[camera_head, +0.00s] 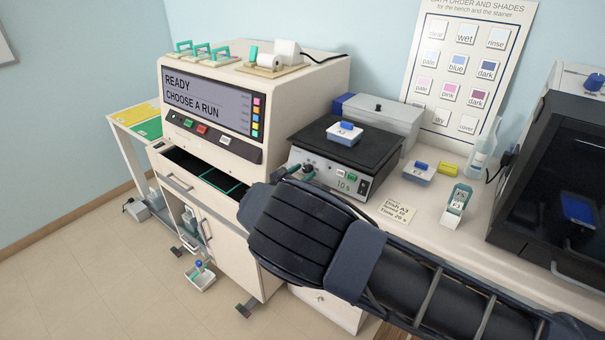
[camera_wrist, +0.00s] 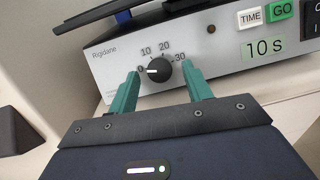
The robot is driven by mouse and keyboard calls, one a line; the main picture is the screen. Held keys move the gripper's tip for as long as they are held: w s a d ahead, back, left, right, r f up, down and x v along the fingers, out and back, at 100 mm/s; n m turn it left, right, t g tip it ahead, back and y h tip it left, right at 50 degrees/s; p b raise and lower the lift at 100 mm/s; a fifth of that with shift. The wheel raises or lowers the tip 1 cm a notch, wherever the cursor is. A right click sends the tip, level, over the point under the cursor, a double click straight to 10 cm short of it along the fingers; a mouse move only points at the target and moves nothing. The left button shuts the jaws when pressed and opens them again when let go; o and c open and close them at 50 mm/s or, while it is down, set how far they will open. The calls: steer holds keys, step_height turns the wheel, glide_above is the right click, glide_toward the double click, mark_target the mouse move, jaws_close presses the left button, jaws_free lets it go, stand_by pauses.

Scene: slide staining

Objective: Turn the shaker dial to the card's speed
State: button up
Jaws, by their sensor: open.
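The shaker (camera_head: 335,177) stands on the bench with a black top; its front shows in the wrist view (camera_wrist: 112,72). Its round black dial (camera_wrist: 156,71) has a white mark pointing left, at the 0. The printed scale reads 0, 10, 20, 30. My gripper (camera_wrist: 161,70) is open, with one teal finger on each side of the dial; I cannot tell whether they touch it. The card (camera_head: 397,211) lies on the bench right of the shaker. It reads "Dish A3" and "Time 20 s"; its speed line is too small to read surely.
The shaker display (camera_wrist: 264,47) reads 10 s, beside TIME (camera_wrist: 250,16) and GO (camera_wrist: 282,10) buttons. A blue-lidded dish (camera_head: 344,133) marked A3 sits on the shaker. The stainer (camera_head: 205,105) stands left, its drawer open. A small holder (camera_head: 455,204) and bottle (camera_head: 482,150) stand right.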

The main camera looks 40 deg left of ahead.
steer(key=shift+w, duration=0.15)
steer(key=shift+c, duration=0.3)
steer(key=c, duration=0.9)
steer(key=shift+m, duration=0.5)
steer(key=m+h, duration=0.1)
steer(key=m, duration=0.1)
steer(key=m+h, duration=0.1)
steer(key=m+g, duration=0.1)
steer(key=m, duration=0.1)
steer(key=shift+w+a+r+m+h, duration=0.1)
steer(key=shift+a+r+m+h, duration=0.05)
steer(key=shift+a+m+h, duration=0.2)
steer(key=shift+r+m+g+h, duration=0.1)
steer(key=shift+m+g+h, duration=0.3)
steer(key=shift+m, duration=0.95)
steer(key=shift+r+m+g+h, duration=0.1)
steer(key=shift+m+g+h, duration=0.25)
steer(key=shift+m, duration=0.95)
